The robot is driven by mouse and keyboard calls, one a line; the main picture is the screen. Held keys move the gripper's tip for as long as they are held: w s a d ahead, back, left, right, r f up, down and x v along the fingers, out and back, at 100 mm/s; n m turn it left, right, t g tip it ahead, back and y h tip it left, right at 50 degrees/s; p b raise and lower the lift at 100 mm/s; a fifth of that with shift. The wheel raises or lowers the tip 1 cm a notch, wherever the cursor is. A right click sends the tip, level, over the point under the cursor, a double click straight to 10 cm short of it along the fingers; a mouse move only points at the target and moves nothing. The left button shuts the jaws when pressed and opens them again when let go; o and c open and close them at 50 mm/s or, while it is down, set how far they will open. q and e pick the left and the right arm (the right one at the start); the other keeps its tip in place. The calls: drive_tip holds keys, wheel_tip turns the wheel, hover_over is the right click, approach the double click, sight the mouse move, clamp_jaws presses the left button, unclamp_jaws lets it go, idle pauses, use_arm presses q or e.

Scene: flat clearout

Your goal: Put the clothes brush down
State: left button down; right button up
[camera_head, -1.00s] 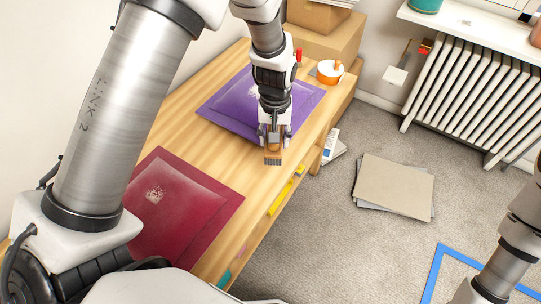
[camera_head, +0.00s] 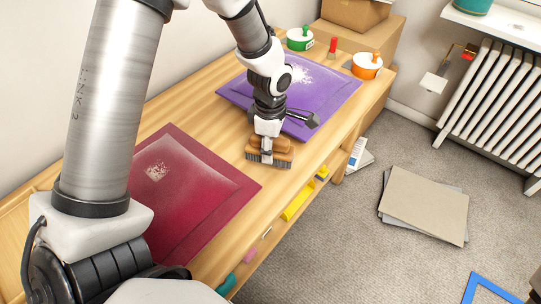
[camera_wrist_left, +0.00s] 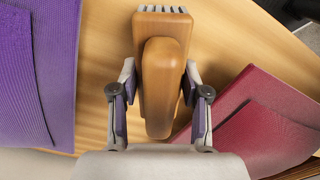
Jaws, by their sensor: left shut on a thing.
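The clothes brush (camera_head: 281,156) has a brown wooden body and grey bristles. In the head view it is at the tip of my left gripper (camera_head: 268,140), over the bare wood between the two mats, bristles down. In the left wrist view the wooden brush (camera_wrist_left: 162,80) lies between the fingers of my left gripper (camera_wrist_left: 158,100), which is shut on it. I cannot tell whether the bristles touch the bench. My right gripper is not in view.
The wooden bench (camera_head: 215,128) bears a purple mat (camera_head: 335,95) with white specks and a crimson mat (camera_head: 205,190), also specked. Green (camera_head: 299,42) and orange (camera_head: 367,68) tubs stand at the far end. Cardboard sheets (camera_head: 425,203) lie on the floor.

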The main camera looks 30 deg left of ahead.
use_arm(q)
wheel_tip(320, 180, down, 3)
drive_tip(key=shift+s+r, duration=0.1)
drive_tip(key=shift+f, duration=0.35)
drive_tip(key=c, duration=0.6)
unclamp_jaws()
drive_tip(key=shift+o, duration=0.2)
drive_tip(key=shift+r, duration=0.45)
wheel_tip(320, 180, up, 12)
drive_tip(key=shift+f+p, duration=0.2)
drive_tip(key=shift+p, duration=0.2)
